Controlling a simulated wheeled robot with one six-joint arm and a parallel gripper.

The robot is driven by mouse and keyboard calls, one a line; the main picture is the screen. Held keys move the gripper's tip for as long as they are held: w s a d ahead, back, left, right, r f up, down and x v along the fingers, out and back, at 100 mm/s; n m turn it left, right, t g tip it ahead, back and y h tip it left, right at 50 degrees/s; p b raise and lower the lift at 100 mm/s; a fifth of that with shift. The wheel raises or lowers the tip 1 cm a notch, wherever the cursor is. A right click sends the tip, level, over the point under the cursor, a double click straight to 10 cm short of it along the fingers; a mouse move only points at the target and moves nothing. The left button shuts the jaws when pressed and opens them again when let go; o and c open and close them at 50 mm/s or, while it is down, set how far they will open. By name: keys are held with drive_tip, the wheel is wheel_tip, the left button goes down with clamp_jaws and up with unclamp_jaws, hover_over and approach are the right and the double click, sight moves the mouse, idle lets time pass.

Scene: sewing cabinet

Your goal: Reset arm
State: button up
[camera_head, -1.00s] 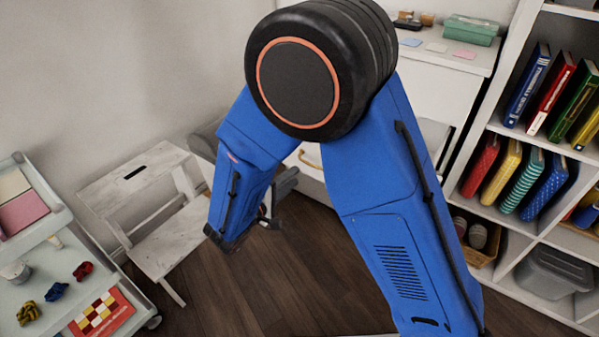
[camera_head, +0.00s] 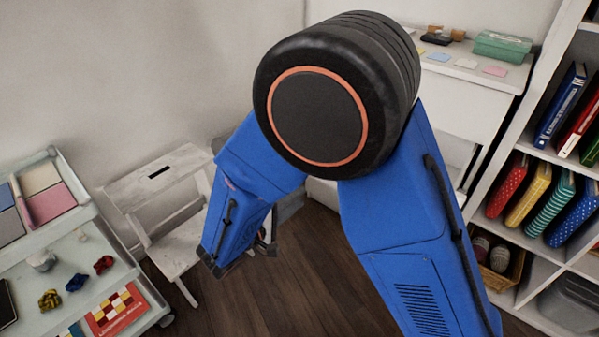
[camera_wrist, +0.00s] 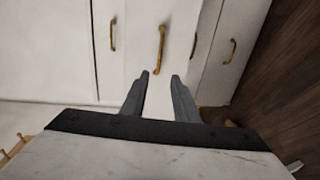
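My gripper (camera_wrist: 160,75) shows in the wrist view with its two grey fingers apart and nothing between them. Beyond the fingers are white cabinet fronts with brass handles (camera_wrist: 161,48), and the fingertips appear clear of them. In the head view my blue arm is bent at a large black joint in the middle of the picture. The arm hides most of the gripper there, with only a small dark part showing beside the lower blue link. The arm also covers part of the white cabinet (camera_head: 462,104) behind it.
A white step stool (camera_head: 160,180) stands left of my arm. A pale cart (camera_head: 120,268) with small items is at the lower left. A shelf (camera_head: 515,222) with books and a basket (camera_head: 498,262) is at the right. Dark wooden floor (camera_head: 290,280) is open between them.

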drive_tip(key=s+d+r+m+g, duration=0.2)
drive_tip(key=d+g, duration=0.1)
drive_tip(key=d, duration=0.6)
drive_tip(key=s+d+r+m+g, duration=0.1)
drive_tip(key=d+r+m+g, duration=0.2)
drive_tip(key=d, duration=0.5)
drive_tip(key=s+d+r+m+g, duration=0.15)
drive_tip(key=d+g, duration=0.25)
drive_tip(key=d, duration=0.5)
drive_tip(key=s+d+r+m+y, duration=0.1)
drive_tip(key=s+d+r+y, duration=0.1)
drive_tip(key=s, duration=0.3)
drive_tip(key=s+d+r+m+t+y, duration=0.1)
drive_tip(key=s+d+r+y, duration=0.1)
drive_tip(key=s+d+y, duration=0.1)
drive_tip(key=s+d+r+m+y, duration=0.2)
drive_tip(key=s+d+y, duration=0.1)
drive_tip(key=s, duration=0.4)
drive_tip(key=shift+s+d+r+y, duration=0.25)
drive_tip(key=shift+y, duration=0.65)
